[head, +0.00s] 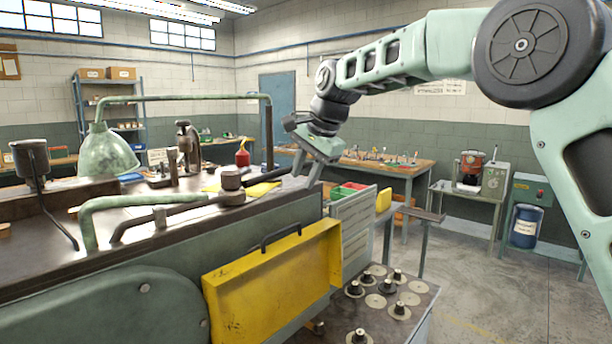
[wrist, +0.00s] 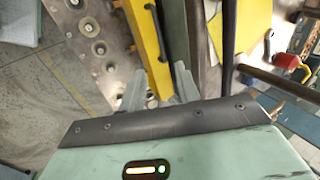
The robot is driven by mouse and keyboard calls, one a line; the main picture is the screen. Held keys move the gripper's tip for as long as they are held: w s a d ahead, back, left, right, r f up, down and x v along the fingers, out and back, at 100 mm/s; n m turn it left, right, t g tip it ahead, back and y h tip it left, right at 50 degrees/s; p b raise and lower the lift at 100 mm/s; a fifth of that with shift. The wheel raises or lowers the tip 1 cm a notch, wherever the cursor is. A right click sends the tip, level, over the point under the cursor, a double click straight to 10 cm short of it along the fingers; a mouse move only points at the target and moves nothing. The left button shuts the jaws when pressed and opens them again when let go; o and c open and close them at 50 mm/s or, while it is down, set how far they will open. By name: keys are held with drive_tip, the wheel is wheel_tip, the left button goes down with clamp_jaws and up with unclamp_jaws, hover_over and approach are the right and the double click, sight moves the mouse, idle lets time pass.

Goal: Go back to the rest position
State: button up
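My gripper (head: 306,176) hangs at the end of my raised arm, above the right end of the machine bench (head: 160,247). In the wrist view its two fingers (wrist: 157,72) stand apart with a gap between them. Nothing is held in the gap; the yellow guard and green machine edge show behind it. The fingers look clear of the machine, but the exact height above it is hard to tell.
A yellow guard (head: 270,282) with a dark handle hangs on the machine front. A plate (head: 420,292) with several round tooling pieces lies below. A green lamp (head: 106,152) and a bent bar (head: 180,209) stand over the bench. Open floor (head: 490,285) lies at right.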

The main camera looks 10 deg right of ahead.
drive_tip(key=shift+s+d+r, duration=0.1)
drive_tip(key=shift+r, duration=0.15)
drive_tip(key=s+a+f+n+g+b, duration=0.15)
drive_tip(key=s+f+n, duration=0.35)
drive_tip(key=s, duration=0.5)
drive_tip(key=s+a+f+n+g+h+b, duration=0.1)
drive_tip(key=s+a+f+n, duration=0.25)
drive_tip(key=s+f, duration=0.45)
drive_tip(key=s+a+f+n+g+b, duration=0.15)
drive_tip(key=s+f+n, duration=0.25)
drive_tip(key=s, duration=0.8)
drive_tip(key=s+d+f+n, duration=0.2)
drive_tip(key=s+f+n, duration=0.1)
drive_tip(key=s, duration=0.3)
drive_tip(key=s+d+f+n+h, duration=0.1)
drive_tip(key=s+d+f+n, duration=0.2)
drive_tip(key=s, duration=0.4)
drive_tip(key=shift+s+d+f+b, duration=0.2)
drive_tip(key=shift+f+b, duration=0.1)
drive_tip(key=shift+f, duration=0.2)
